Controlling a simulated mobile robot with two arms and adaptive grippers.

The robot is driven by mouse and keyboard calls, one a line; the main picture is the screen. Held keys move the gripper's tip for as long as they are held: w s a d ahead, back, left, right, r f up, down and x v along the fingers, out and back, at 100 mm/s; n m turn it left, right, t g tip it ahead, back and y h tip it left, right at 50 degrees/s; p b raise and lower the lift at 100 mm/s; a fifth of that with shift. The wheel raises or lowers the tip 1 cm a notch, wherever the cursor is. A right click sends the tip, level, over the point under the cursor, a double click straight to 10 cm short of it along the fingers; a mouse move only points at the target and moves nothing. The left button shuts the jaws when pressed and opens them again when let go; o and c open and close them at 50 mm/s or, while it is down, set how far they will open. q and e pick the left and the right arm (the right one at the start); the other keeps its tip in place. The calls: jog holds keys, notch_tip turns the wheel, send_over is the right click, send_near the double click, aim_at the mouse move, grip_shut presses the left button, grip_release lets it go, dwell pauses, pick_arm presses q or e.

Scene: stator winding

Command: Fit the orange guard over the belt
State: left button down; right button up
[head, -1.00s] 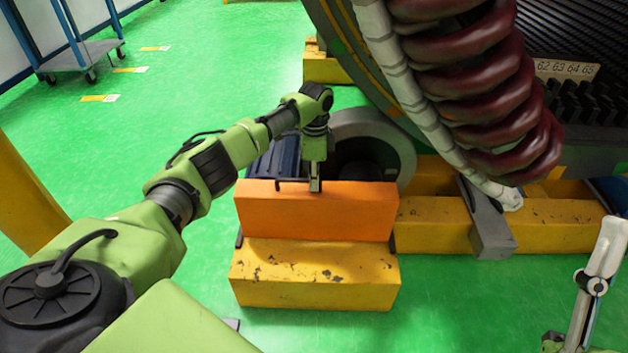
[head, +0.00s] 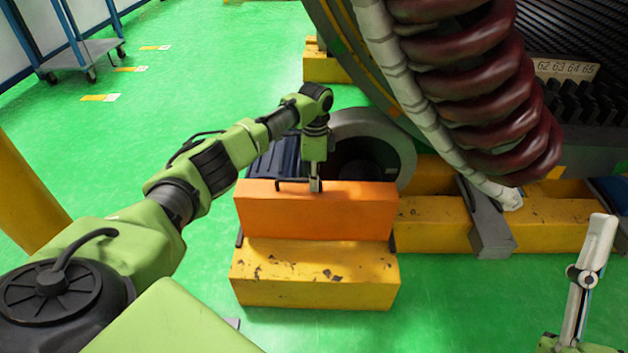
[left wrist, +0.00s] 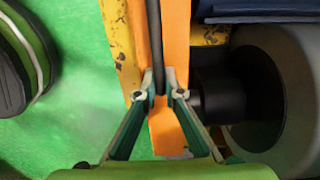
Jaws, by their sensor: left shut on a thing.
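The orange guard (head: 318,215) stands upright behind the front yellow block, before a dark blue motor (head: 272,160) and a grey roller (head: 408,150). My left gripper (head: 315,187) is shut on the black handle (head: 290,182) along the guard's top. In the left wrist view, the black handle (left wrist: 154,45) runs between my left gripper's fingers (left wrist: 166,92), with the orange guard (left wrist: 165,135) beneath. The belt is not visible; the guard may hide it. My right gripper (head: 597,245) shows partly at the lower right, away from the guard; its opening is unclear.
The scuffed yellow block (head: 315,278) is in front of the guard. A yellow beam (head: 435,220) with a grey bracket (head: 488,228) lies to the right. Thick dark red coils (head: 470,80) hang above. Green floor (head: 180,75) is open at left; a cart (head: 80,58) stands far back.

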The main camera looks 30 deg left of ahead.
pick_arm(q)
jog(key=shift+r+p, duration=0.15)
jog(key=shift+p, duration=0.2)
pick_arm(e)
jog(key=shift+w+a+f+g+h, duration=0.15)
jog(key=shift+w+f+g+h, duration=0.1)
jog(key=shift+w+f+g, duration=0.35)
jog(key=shift+w+a+f+g+h, duration=0.1)
jog(key=shift+w+f+g+h, duration=0.2)
jog(key=shift+w+f, duration=0.45)
dwell(0.6)
pick_arm(q)
jog(key=shift+f, duration=0.45)
pick_arm(e)
jog(key=shift+s+r, duration=0.25)
jog(key=shift+r, duration=0.15)
pick_arm(q)
jog(key=shift+f, duration=0.55)
pick_arm(e)
jog(key=shift+s+d+r+t+y, duration=0.1)
jog(key=shift+s+r+t+y, duration=0.05)
jog(key=shift+s+t+y, duration=0.2)
pick_arm(q)
jog(key=shift+f, duration=0.2)
pick_arm(e)
jog(key=shift+s+r, duration=0.15)
jog(key=shift+r, duration=0.05)
